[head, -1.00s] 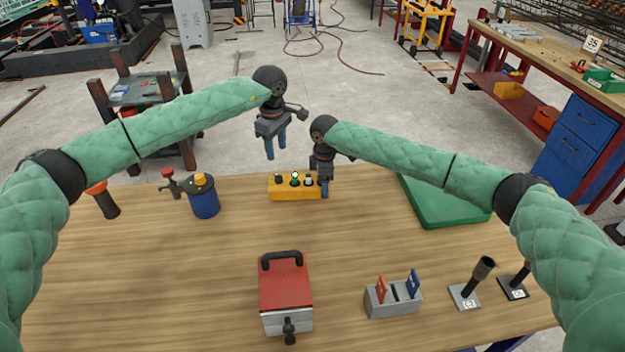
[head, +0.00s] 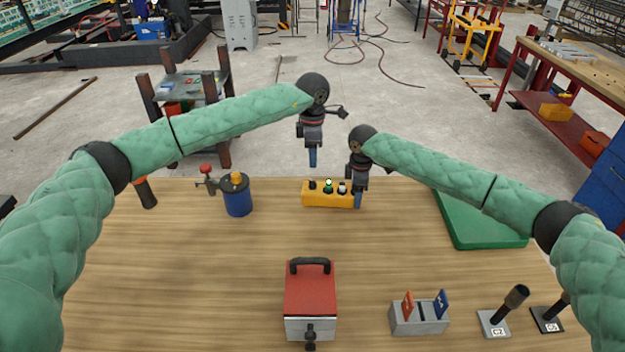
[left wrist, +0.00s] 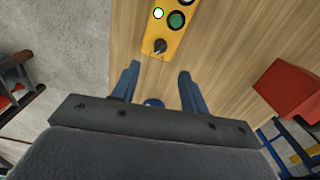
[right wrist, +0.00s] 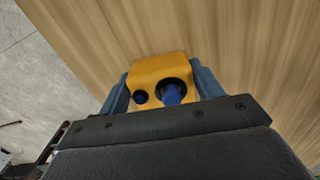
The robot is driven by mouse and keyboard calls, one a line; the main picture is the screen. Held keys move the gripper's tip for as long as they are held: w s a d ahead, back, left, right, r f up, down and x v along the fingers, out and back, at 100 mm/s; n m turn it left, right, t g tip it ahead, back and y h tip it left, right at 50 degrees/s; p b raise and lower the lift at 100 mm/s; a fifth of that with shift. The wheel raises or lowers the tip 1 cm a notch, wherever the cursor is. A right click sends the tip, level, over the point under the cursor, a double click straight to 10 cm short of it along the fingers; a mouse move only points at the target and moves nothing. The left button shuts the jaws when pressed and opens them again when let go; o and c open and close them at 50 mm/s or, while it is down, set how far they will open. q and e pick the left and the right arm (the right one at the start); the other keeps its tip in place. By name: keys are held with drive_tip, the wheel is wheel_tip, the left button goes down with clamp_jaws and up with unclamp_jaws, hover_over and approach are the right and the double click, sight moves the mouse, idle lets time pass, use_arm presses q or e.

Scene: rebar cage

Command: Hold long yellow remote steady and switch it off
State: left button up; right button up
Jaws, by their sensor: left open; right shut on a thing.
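The long yellow remote (head: 318,199) lies near the table's far edge. Its top has a black knob, a green button and a lit white-green lamp. In the left wrist view the remote's knob end (left wrist: 152,48) is ahead of the fingers, with the black knob (left wrist: 160,46) and green button (left wrist: 177,20) in sight. My left gripper (head: 312,163) is open and empty, above and behind the remote; its fingers also show in the left wrist view (left wrist: 157,82). My right gripper (head: 358,200) is shut on the remote's right end, which fills the jaws in the right wrist view (right wrist: 158,70).
A blue canister (head: 238,202) with a red-knobbed part stands left of the remote. A green tray (head: 485,235) lies to the right. A red toolbox (head: 310,288) and grey holder (head: 420,318) are nearer. The wood between toolbox and remote is clear.

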sight(312, 184)
use_arm(q)
wheel_tip(312, 184, down, 10)
drive_tip(key=shift+f, duration=0.1)
idle(0.4)
clamp_jaws()
